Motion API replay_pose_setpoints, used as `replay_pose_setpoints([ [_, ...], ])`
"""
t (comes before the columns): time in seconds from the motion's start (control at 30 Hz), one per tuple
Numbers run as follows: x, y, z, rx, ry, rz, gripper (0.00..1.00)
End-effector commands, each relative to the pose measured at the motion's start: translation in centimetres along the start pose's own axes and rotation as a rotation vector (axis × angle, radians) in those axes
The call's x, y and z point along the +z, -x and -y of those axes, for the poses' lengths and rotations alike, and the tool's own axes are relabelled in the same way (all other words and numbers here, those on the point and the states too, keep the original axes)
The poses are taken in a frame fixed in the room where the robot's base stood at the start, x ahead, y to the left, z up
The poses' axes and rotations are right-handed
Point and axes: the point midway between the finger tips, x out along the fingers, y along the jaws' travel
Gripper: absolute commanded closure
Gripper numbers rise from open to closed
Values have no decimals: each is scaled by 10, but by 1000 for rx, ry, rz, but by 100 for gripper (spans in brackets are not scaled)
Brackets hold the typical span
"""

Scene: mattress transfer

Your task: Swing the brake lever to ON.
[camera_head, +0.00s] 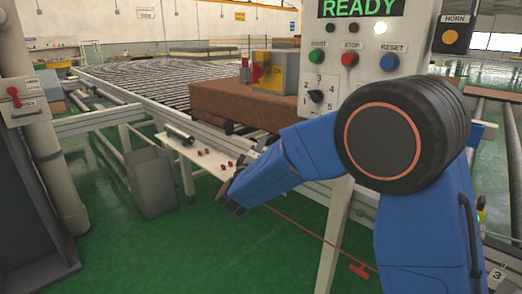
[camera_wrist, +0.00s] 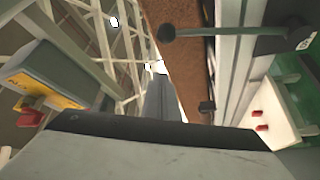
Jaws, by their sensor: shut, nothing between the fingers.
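A dark lever with a round black knob (camera_wrist: 166,33) shows in the camera_wrist view, and I take it to be the brake lever. Its thin rod runs right to a dark pivot with a small white label (camera_wrist: 306,41), whose lettering is hard to read. My gripper (camera_wrist: 160,80) is shut and empty, pointing up the picture, with the knob just beyond its fingertips and apart from them as far as I can tell. In the camera_head view my gripper (camera_head: 232,192) is low beside the conveyor frame; the lever is not clear there.
A brown mattress block (camera_head: 225,103) lies on the roller conveyor (camera_head: 160,75). A yellow-grey box (camera_head: 277,70) is on it. A control panel (camera_head: 372,50) reads READY. A grey bin (camera_head: 151,182) stands on the green floor. A red lever (camera_head: 14,95) is at far left.

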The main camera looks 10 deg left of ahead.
Motion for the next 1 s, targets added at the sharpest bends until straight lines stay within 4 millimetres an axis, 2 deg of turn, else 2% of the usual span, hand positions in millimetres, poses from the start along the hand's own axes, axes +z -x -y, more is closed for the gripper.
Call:
replay_pose_setpoints([
  [0.1,1,-20,0,2,-1,3,100],
  [0.37,1,-52,0,1,-2,2,100],
  [0.7,32,-40,-1,1,0,1,100],
  [1.0,38,-38,0,1,-2,0,100],
])
